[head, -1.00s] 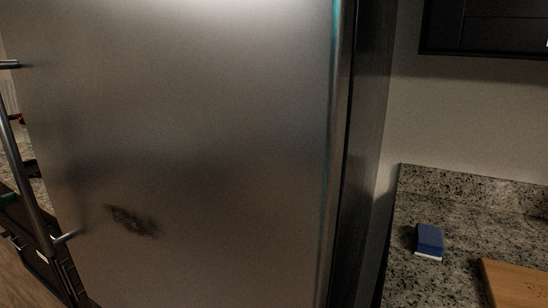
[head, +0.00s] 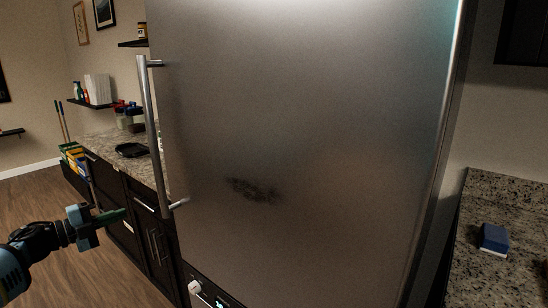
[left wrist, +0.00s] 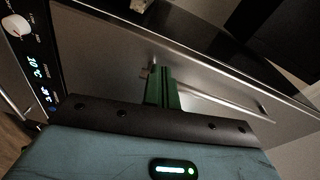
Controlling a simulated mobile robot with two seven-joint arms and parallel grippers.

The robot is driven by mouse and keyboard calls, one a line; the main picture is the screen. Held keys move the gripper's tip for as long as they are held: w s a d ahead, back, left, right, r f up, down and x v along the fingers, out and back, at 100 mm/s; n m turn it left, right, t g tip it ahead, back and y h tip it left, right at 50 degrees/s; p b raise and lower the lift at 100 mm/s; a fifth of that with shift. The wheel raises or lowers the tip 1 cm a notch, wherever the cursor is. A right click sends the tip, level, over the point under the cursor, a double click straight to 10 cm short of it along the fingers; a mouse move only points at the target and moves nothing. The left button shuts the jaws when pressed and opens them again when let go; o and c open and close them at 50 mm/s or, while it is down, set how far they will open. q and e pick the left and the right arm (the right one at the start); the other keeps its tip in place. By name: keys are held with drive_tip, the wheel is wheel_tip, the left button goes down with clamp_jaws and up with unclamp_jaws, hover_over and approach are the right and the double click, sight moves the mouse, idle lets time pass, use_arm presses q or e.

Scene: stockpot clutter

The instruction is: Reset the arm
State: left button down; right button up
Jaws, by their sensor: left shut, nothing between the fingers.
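My left gripper (head: 115,216) comes in from the lower left in the head view, with green fingers on a blue-grey body. It is shut and empty, held in the air left of the fridge. In the left wrist view its green fingers (left wrist: 162,88) are together, with the fridge front behind them. The large steel fridge door (head: 320,130) fills the middle of the head view. Its long vertical handle (head: 151,130) is to the right of and above the gripper, apart from it. My right gripper is out of view.
A dark smudge (head: 253,190) marks the fridge door. Dark cabinets (head: 135,215) with a granite counter (head: 105,142) stand on the left. A blue sponge (head: 493,238) lies on the right counter (head: 510,200). Open wooden floor (head: 30,205) is at the left.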

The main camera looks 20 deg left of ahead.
use_arm(q)
drive_tip(key=s+d+f+n+y+p, duration=0.1)
drive_tip(key=s+d+f+n, duration=0.25)
drive_tip(key=d+f, duration=0.45)
drive_tip(key=s+d+f+n+g+y+p, duration=0.1)
drive_tip(key=s+d+f+n+p, duration=0.15)
drive_tip(key=s+d+f, duration=0.4)
drive_tip(key=s+d+f+n+y, duration=0.1)
drive_tip(key=s+d+f+n, duration=0.15)
drive_tip(key=d+f, duration=0.7)
drive_tip(key=s+d+f+n+g+y+p, duration=0.1)
drive_tip(key=s+d+f+n+g+p, duration=0.1)
drive_tip(key=s+d+n, duration=0.3)
drive_tip(key=s+d+f+n+g+y+p, duration=0.1)
drive_tip(key=s+d+n+g, duration=0.3)
drive_tip(key=s+d, duration=0.8)
drive_tip(key=s+n+p, duration=0.1)
drive_tip(key=s, duration=0.9)
drive_tip(key=shift+d+f+n, duration=0.35)
drive_tip(key=shift+d+f, duration=0.05)
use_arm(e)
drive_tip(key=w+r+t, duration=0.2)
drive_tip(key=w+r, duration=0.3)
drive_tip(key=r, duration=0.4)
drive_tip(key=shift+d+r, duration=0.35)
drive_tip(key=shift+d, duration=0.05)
